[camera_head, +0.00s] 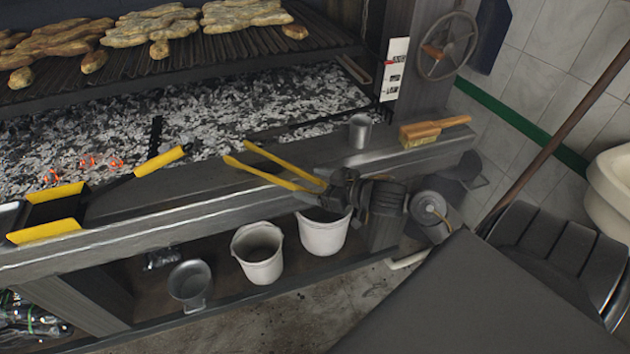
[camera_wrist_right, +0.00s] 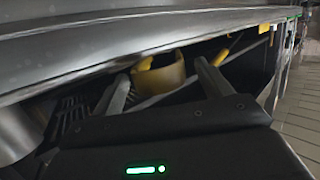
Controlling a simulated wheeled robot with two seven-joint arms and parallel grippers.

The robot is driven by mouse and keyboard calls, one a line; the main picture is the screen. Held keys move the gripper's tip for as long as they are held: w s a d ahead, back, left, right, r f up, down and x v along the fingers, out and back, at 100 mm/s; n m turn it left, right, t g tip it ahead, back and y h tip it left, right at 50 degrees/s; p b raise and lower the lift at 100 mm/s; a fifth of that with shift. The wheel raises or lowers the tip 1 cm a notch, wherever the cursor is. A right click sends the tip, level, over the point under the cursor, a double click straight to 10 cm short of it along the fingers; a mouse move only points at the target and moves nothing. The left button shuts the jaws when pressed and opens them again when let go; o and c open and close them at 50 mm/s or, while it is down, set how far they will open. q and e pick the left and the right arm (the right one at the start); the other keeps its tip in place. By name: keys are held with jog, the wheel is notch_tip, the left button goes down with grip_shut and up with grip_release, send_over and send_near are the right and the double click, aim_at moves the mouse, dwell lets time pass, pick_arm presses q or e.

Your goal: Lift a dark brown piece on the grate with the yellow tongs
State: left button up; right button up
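The yellow tongs (camera_head: 272,178) reach left from my right gripper (camera_head: 332,190) at the front ledge, their two yellow arms spread apart. In the right wrist view, a yellow rounded part (camera_wrist_right: 160,74) shows between the two fingers of my right gripper (camera_wrist_right: 163,68). The fingers stand wide apart, with small gaps beside the yellow part. Small brown pieces, such as one at the grate's front (camera_head: 94,62) and one at its right end (camera_head: 295,31), lie on the dark grate (camera_head: 200,62) near larger browned pieces (camera_head: 245,14). My left gripper is not in view.
Ash and glowing embers (camera_head: 115,163) lie below the grate. A yellow-handled shovel (camera_head: 45,232) rests at the left. A metal cup (camera_head: 360,131) and a brush (camera_head: 430,130) stand on the ledge (camera_head: 200,195).

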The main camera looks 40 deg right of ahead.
jog(key=v, duration=1)
jog(key=shift+s, duration=0.35)
jog(key=shift+d+r, duration=0.1)
dwell(0.7)
